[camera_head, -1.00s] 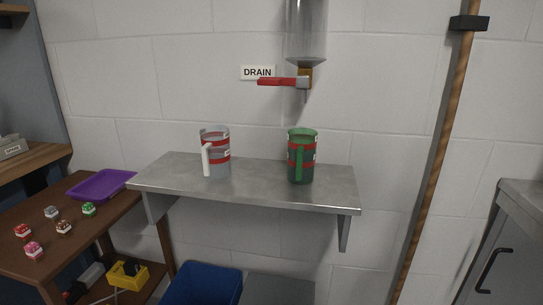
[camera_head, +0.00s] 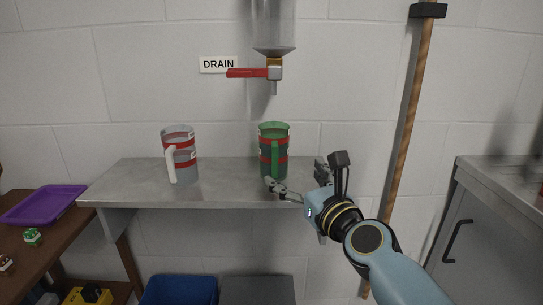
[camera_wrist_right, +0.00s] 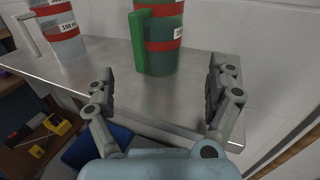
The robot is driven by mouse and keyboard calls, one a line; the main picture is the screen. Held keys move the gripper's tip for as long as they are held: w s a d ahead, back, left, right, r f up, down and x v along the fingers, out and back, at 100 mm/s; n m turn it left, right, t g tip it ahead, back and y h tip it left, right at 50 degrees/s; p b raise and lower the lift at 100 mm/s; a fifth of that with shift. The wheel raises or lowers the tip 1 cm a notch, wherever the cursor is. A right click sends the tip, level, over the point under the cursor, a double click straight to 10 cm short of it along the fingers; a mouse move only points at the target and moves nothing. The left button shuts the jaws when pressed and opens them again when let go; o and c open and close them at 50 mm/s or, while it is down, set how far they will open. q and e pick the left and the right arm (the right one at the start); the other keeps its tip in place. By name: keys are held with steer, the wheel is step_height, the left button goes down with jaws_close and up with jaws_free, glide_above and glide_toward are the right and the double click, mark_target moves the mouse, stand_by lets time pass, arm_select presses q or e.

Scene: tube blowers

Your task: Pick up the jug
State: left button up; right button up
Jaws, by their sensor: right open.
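A green jug (camera_head: 274,145) with red bands stands upright on the metal wall shelf, its handle facing me. A clear jug (camera_head: 182,160) with red bands and a white handle stands upright to its left. My right gripper (camera_head: 297,182) is open and empty at the shelf's front edge, just in front and to the right of the green jug. In the right wrist view the green jug (camera_wrist_right: 163,45) is ahead, between the spread fingers (camera_wrist_right: 160,88) but beyond their tips, not touching. The clear jug (camera_wrist_right: 62,30) is at the upper left there. My left gripper is not in view.
The metal shelf (camera_head: 225,188) has bare room between the jugs. Above the green jug hang a clear cylinder (camera_head: 273,25) and a red-handled valve (camera_head: 248,73) by a DRAIN sign (camera_head: 219,65). A wooden pole (camera_head: 405,140) stands right. A blue bin (camera_head: 180,290) is below.

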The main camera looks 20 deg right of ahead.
mark_target(280, 160)
steer(key=w, duration=0.4)
steer(key=shift+w+a, duration=0.25)
steer(key=shift+w, duration=0.15)
steer(key=w, duration=0.1)
steer(key=w+b, duration=0.1)
steer(key=w, duration=0.3)
steer(key=shift+w+a+r+b, duration=0.1)
steer(key=shift+a+b, duration=0.2)
steer(key=shift+a, duration=0.05)
steer(key=shift+r, duration=0.1)
steer(key=shift+c, duration=0.3)
